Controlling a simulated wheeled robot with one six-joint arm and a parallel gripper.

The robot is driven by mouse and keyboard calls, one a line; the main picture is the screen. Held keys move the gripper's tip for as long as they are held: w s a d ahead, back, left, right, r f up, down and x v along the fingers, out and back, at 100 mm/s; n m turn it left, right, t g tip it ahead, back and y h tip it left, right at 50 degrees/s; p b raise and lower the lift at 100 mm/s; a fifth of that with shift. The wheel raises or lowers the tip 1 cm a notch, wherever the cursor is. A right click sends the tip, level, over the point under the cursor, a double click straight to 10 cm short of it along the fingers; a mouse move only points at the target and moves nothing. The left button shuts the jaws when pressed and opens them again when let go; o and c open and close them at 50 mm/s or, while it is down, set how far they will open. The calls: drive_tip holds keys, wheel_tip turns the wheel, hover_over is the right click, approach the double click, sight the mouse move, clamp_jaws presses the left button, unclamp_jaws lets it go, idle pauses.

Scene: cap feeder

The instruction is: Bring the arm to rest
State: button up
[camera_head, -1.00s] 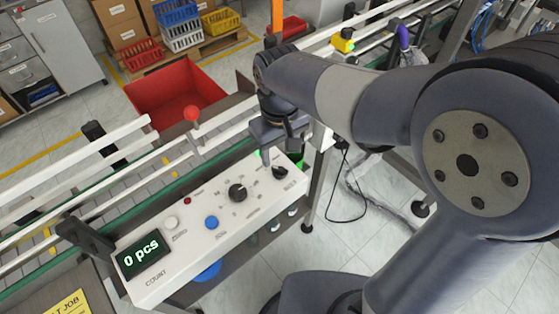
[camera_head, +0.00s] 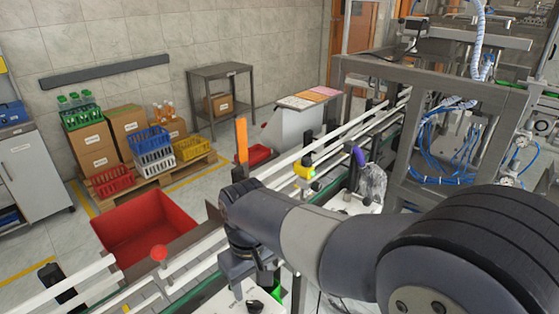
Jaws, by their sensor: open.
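My arm reaches in from the right of the head view, over the conveyor's near side. My gripper (camera_head: 246,290) hangs at its end, just above the right end of the white control panel (camera_head: 222,303). It is open, with a dark knob (camera_head: 254,306) close to its fingertips. I cannot tell whether a finger touches the knob. No object shows between the jaws. Most of the panel lies below the picture's lower edge.
The conveyor (camera_head: 318,152) runs from lower left to upper right, with white rails. A metal machine frame (camera_head: 440,78) with blue hoses stands at the right.

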sight(254, 304)
wheel_tip(254, 304, down, 8)
drive_tip(key=shift+r, duration=0.15)
idle(0.6)
wheel_tip(254, 304, up, 11)
wheel_tip(254, 304, down, 11)
drive_tip(key=m+p, duration=0.1)
drive_tip(key=m, duration=0.5)
drive_tip(key=shift+r, duration=0.1)
drive_tip(key=m+p, duration=0.1)
drive_tip(key=m, duration=0.5)
wheel_tip(254, 304, up, 11)
drive_tip(key=shift+b, duration=0.4)
